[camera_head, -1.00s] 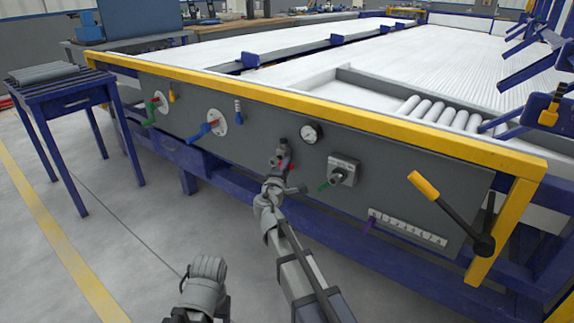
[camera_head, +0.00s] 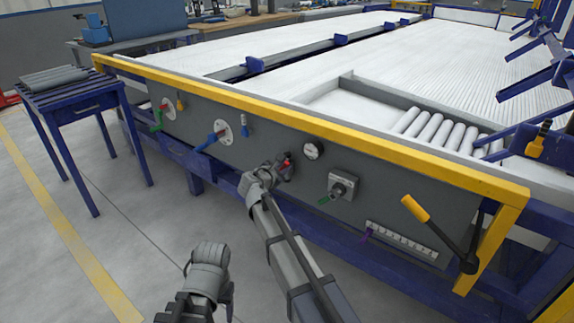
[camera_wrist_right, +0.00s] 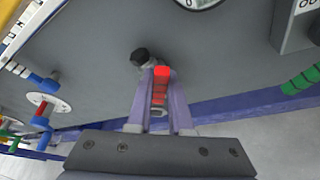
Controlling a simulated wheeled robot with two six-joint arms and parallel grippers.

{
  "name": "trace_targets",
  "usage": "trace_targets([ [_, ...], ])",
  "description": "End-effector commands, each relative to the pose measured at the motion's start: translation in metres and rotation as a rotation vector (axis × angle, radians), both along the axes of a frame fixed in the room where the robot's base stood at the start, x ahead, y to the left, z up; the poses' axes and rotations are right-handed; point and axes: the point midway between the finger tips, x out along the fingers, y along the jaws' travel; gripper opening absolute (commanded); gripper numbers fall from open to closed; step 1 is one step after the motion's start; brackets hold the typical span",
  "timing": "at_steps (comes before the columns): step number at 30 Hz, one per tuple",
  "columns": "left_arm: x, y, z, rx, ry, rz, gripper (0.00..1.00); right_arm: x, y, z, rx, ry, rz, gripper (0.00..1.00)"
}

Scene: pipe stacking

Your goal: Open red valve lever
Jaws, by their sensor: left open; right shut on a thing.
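The red valve lever (camera_head: 285,161) is on the grey front panel (camera_head: 385,205), left of the round gauge. Only a small part of it shows in the head view. In the right wrist view, the red lever (camera_wrist_right: 161,83) lies between the two fingers of my right gripper (camera_wrist_right: 161,98), which is shut on it. A dark valve knob (camera_wrist_right: 140,55) sits just beyond the left fingertip. In the head view my right gripper (camera_head: 276,170) is at the panel and partly hides the valve. My left gripper (camera_head: 208,262) is low in front, away from the panel; its fingers are hard to make out.
A gauge (camera_head: 313,150) and a switch box with a green handle (camera_head: 341,187) are right of the valve. A blue valve lever (camera_head: 209,142) and a green one (camera_head: 157,119) are to the left. A yellow-handled lever (camera_head: 416,209) stands at right.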

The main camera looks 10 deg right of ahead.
Motion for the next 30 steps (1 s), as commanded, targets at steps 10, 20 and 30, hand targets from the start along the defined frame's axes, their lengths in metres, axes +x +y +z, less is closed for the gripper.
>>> trace_targets([
  [10,0.000,0.001,0.017,0.002,0.000,0.003,0.65,0.014,0.011,0.006,-0.186,0.243,0.000,0.00],
  [20,0.000,0.001,0.021,0.004,0.000,0.004,0.65,0.020,0.017,0.007,-0.301,0.395,0.000,0.00],
  [30,0.000,0.001,0.022,0.004,0.000,0.005,0.65,0.022,0.019,0.008,-0.346,0.456,0.000,0.00],
])
